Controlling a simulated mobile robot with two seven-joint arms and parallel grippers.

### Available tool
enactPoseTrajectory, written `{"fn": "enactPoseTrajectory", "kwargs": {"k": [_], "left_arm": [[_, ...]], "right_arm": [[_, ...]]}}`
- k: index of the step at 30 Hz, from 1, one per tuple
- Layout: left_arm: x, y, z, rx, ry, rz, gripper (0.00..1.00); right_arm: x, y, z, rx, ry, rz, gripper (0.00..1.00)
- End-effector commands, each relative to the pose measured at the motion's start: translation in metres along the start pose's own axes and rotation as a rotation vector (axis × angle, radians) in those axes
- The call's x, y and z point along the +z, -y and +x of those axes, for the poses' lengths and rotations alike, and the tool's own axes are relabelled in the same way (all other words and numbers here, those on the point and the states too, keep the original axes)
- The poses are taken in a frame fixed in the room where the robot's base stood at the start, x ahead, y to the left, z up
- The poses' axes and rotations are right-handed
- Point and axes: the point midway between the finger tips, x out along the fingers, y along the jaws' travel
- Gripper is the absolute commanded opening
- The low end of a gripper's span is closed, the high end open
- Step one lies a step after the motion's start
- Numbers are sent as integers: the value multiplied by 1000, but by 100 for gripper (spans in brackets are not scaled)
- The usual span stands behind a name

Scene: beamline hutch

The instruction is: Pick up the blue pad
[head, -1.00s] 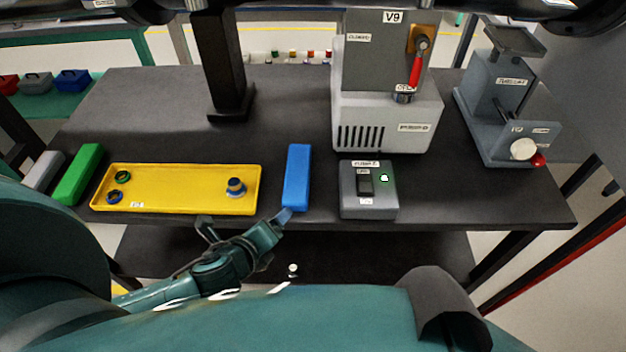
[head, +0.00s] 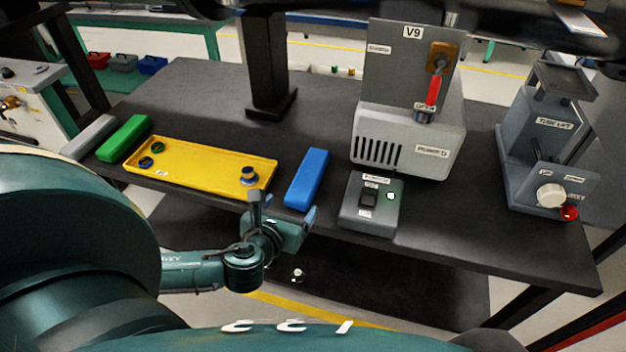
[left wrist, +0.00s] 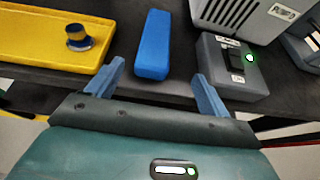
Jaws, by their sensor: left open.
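The blue pad (head: 308,178) is a long block lying on the dark table near its front edge, between the yellow tray and the grey switch box. My left gripper (head: 284,204) is just in front of the table edge, close to the pad's near end. In the left wrist view the blue pad (left wrist: 153,45) lies ahead of the open left gripper (left wrist: 158,82), roughly in line with the gap between its fingers. The fingers are empty and apart from the pad. My right gripper is not in view.
The yellow tray (head: 203,172) with small rings and a knob is left of the pad. The switch box (head: 372,221) with a green light is close on its right. A grey power unit (head: 412,140) stands behind that. Green (head: 124,138) and grey (head: 88,136) blocks lie at far left.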

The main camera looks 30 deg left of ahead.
Motion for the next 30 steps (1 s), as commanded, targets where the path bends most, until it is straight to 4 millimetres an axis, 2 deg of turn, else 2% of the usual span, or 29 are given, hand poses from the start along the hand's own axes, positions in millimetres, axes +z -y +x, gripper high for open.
{"fn": "enactPoseTrajectory", "kwargs": {"k": [6, 9, 17, 24, 30], "left_arm": [[0, 0, 43, 2, 3, -3, 80], [-1, 0, 58, 1, 1, -4, 80], [-2, -2, 78, 0, 0, -3, 80], [-4, -8, 113, 1, 1, -4, 80], [-4, -7, 122, -2, -2, -4, 80]], "right_arm": [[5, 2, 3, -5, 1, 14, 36], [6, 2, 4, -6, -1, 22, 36], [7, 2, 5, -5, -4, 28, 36], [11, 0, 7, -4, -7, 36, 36], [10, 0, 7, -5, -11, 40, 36]]}}
